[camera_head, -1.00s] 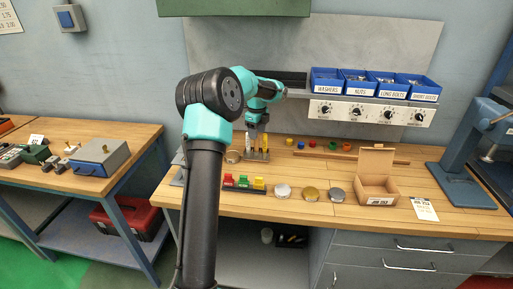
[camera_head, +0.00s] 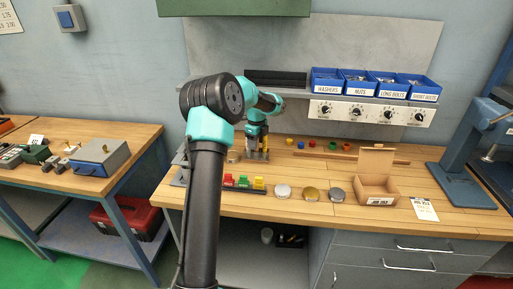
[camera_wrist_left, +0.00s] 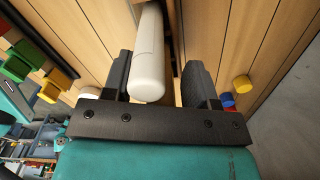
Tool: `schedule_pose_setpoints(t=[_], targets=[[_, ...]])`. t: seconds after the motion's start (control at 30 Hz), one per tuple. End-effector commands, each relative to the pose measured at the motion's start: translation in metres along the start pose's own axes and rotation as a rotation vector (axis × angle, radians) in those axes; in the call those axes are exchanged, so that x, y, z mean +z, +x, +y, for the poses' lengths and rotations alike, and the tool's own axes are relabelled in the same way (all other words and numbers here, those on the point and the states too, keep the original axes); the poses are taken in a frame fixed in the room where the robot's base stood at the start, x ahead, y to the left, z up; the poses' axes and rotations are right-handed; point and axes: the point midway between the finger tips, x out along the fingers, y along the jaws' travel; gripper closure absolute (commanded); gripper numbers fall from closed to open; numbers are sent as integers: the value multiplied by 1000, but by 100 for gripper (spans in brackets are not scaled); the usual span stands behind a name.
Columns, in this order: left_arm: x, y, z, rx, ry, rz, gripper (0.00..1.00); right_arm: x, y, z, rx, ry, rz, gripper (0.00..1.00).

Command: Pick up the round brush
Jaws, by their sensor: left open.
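My left gripper (camera_head: 257,138) is low over a small rack (camera_head: 258,159) of upright tools on the wooden bench in the head view. In the left wrist view, my left gripper (camera_wrist_left: 162,78) is open, with a dark finger on either side of a white round cylinder (camera_wrist_left: 148,55). The cylinder lies nearer the left finger in that view; I cannot tell whether it touches. It may be the handle of the round brush, but no bristles show. A yellow-handled tool (camera_head: 265,145) stands beside the gripper. My right gripper is not in view.
Red, green and yellow blocks (camera_head: 243,182) stand on a dark strip in front of the rack. Several round tins (camera_head: 311,194) and an open cardboard box (camera_head: 377,187) are to the right. A shelf with blue bins (camera_head: 327,82) hangs behind.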

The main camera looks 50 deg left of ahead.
Motion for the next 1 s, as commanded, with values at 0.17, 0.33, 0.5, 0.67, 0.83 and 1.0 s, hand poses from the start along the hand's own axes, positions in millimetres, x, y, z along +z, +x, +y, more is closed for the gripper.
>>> schedule_pose_setpoints(t=[0.17, 0.33, 0.5, 0.67, 0.83, 1.0], targets=[[0, 0, 0, 0, 0, 0, 47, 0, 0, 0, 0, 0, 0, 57], [0, 0, 0, 0, 0, 0, 51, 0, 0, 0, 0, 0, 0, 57], [0, 0, 0, 0, 0, 0, 68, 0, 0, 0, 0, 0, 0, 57], [0, 0, 0, 0, 1, 0, 83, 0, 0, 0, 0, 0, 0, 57], [0, 0, 0, 0, 1, 0, 99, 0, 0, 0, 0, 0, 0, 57], [0, 0, 0, 0, 1, 0, 100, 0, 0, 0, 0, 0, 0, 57]])
